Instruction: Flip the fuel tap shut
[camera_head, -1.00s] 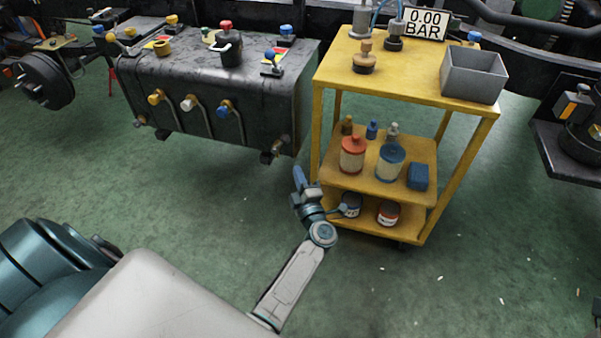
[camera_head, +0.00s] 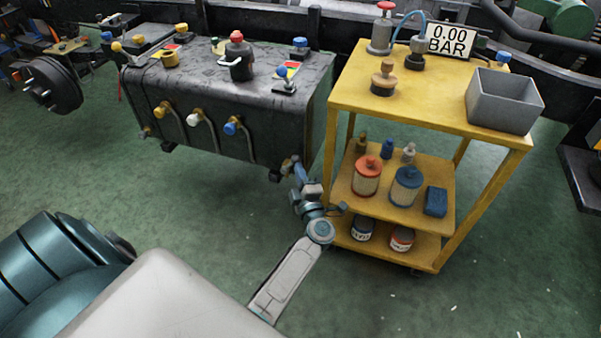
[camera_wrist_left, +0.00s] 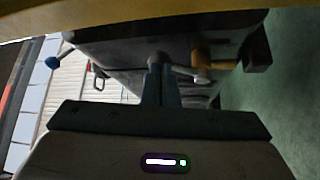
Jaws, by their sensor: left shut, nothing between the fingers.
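The dark fuel tank (camera_head: 225,95) stands at the left of the yellow trolley in the head view. A small brass fuel tap (camera_head: 287,165) shows at its lower right end, partly hidden by my gripper. In the left wrist view, the tap's orange-brown body (camera_wrist_left: 201,52) and a pale lever (camera_wrist_left: 188,72) lie just beyond the fingers. My left gripper (camera_head: 298,168) is shut and empty, its fingertips close to the tap; the wrist view (camera_wrist_left: 160,84) shows the fingers together. I cannot tell whether they touch the lever. My right gripper is not in view.
The yellow trolley (camera_head: 340,95) stands close to the right of my left gripper, carrying bottles, a grey bin (camera_head: 505,98) and a pressure display (camera_head: 449,39). Yellow, white and blue knobs (camera_head: 231,127) stick out of the tank's front. The green floor ahead is clear.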

